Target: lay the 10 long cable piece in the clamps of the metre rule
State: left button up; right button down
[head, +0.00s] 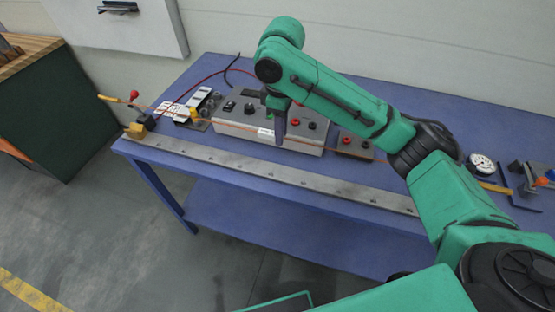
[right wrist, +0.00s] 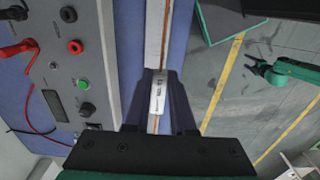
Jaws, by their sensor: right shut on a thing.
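The long cable piece is a thin orange line (head: 345,151) running across the head view in front of the grey box, with a yellow piece at its left end (head: 108,98). My right gripper (head: 279,143) points down and is shut on the cable at its white label; the label (right wrist: 158,95) shows between the fingers in the right wrist view. The metre rule (head: 240,163) is a long grey bar along the table's front edge. A yellow and dark block (head: 136,130), perhaps a clamp, is at its left end. My left gripper (right wrist: 259,69) shows small in the right wrist view, apparently open and empty.
The blue table (head: 400,240) carries a grey control box (head: 235,118) with knobs and red sockets behind the rule. Red leads and small parts lie to its left. A round white dial (head: 481,163) and tools are at the right. My right arm hides part of the table.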

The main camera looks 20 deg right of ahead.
jog(key=f, duration=0.4)
jog(key=f+p, duration=0.1)
jog(key=f, duration=0.3)
jog(key=w+f+p, duration=0.1)
jog(key=f, duration=0.3)
jog(key=shift+f, duration=0.3)
jog(key=c, duration=0.8)
grip_release()
jog(key=shift+w+f, duration=0.1)
jog(key=shift+f, duration=0.05)
pick_arm(q)
jog(key=shift+w+r, duration=0.6)
jog(key=shift+r, duration=0.1)
pick_arm(e)
jog(key=shift+o, duration=0.2)
notch_tip(320, 180, up, 11)
jog(key=shift+r+b, duration=0.15)
jog(key=shift+b, duration=0.7)
pick_arm(q)
jog(key=shift+w+f, duration=0.1)
jog(key=shift+f, duration=0.65)
pick_arm(e)
jog(key=shift+r, duration=0.45)
